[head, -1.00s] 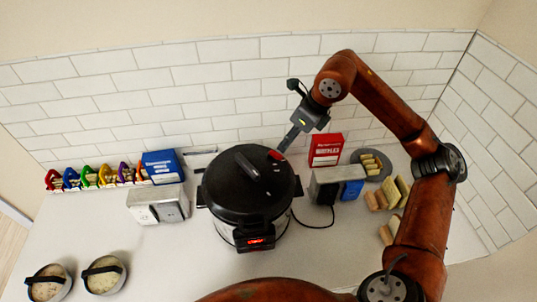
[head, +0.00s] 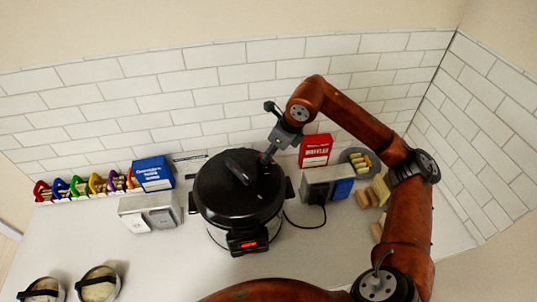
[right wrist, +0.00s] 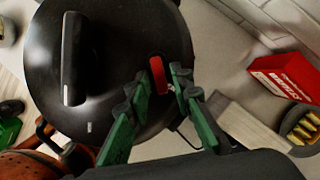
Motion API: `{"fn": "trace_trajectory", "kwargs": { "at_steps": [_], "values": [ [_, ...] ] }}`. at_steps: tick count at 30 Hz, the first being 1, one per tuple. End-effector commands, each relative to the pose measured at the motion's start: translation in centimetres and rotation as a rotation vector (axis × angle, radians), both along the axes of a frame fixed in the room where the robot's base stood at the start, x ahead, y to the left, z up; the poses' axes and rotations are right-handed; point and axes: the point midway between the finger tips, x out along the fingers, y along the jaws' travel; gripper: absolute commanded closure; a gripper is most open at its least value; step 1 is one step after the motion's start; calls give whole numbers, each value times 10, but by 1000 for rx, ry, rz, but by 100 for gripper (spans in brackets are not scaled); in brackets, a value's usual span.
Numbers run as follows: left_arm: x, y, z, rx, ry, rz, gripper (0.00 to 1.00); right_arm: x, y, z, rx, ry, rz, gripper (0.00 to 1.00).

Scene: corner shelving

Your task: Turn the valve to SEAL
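A black pressure cooker (head: 225,205) stands on the counter, with a long black handle (right wrist: 73,58) across its lid. The red valve (right wrist: 158,75) sits on the lid near its edge in the right wrist view. In the head view the gripper largely hides the valve. My right gripper (head: 265,158) reaches down to the lid from the back right. In the right wrist view its green fingers (right wrist: 161,80) are apart, one on each side of the valve; I cannot tell whether they touch it. My left gripper is not in view. No SEAL marking is legible.
A red box (head: 315,150) and a silver appliance (head: 318,185) stand right of the cooker, with a cable on the counter. A grey appliance (head: 135,207) and a blue box (head: 153,173) stand left. Two lidded bowls (head: 97,285) are at front left. The front counter is mostly clear.

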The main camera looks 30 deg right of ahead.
Motion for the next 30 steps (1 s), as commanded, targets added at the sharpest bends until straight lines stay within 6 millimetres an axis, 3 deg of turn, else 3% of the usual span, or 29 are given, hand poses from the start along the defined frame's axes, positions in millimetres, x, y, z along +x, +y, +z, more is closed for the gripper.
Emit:
{"fn": "trace_trajectory", "kwargs": {
  "at_steps": [8,22,30],
  "values": [
    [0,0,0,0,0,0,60,0,0,0,0,0,0,100],
    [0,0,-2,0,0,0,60,0,1,1,-1,-2,-28,100],
    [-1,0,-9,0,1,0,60,-2,4,1,-2,-5,-171,100]
  ]
}}
